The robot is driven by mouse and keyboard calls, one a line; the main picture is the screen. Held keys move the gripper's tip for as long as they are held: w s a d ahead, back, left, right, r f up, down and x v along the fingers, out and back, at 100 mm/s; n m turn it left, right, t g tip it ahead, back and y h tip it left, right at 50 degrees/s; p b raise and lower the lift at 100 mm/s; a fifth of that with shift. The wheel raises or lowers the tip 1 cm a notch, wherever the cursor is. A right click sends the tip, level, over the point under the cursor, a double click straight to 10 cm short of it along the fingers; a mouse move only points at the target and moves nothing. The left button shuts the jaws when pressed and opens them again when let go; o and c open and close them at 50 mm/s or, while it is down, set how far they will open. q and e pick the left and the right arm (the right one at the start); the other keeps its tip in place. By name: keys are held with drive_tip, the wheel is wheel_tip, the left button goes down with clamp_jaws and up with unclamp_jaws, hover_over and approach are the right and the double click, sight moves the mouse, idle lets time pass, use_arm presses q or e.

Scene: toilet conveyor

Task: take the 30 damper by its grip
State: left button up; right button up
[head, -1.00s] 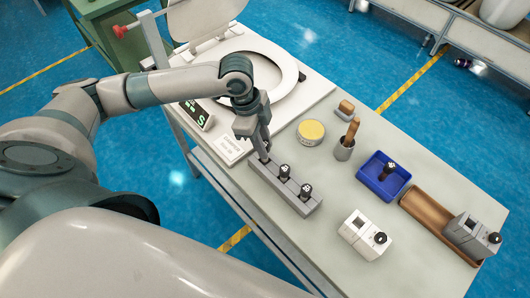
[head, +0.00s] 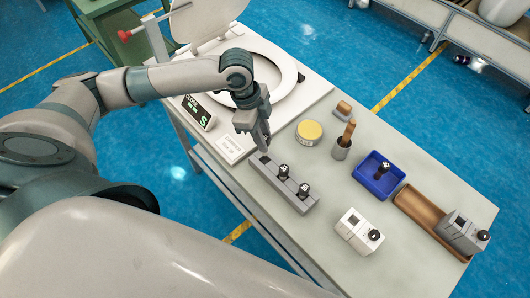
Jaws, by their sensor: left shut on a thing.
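A grey rack (head: 295,202) stands along the near edge of the table. Two black dampers with pale marks on top stand in it, a middle one (head: 282,172) and a right one (head: 304,190); their numbers are too small to read surely. My left gripper (head: 265,147) points down over the rack's left end, left of both. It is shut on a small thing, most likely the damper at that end. The fingers mostly hide it, so I cannot read its number or tell whether it is clear of its slot. My right gripper is not in view.
A blue tray (head: 399,178) holds a dark knobbed piece (head: 384,168). A yellow-lidded tin (head: 309,131), a cup with a wooden handle (head: 341,150), a white device (head: 352,228) and a brown tray (head: 418,214) stand nearby. A toilet seat (head: 285,62) lies behind my gripper.

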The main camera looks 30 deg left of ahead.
use_arm(q)
drive_tip(key=shift+r+p, duration=0.4)
drive_tip(key=shift+r, duration=0.1)
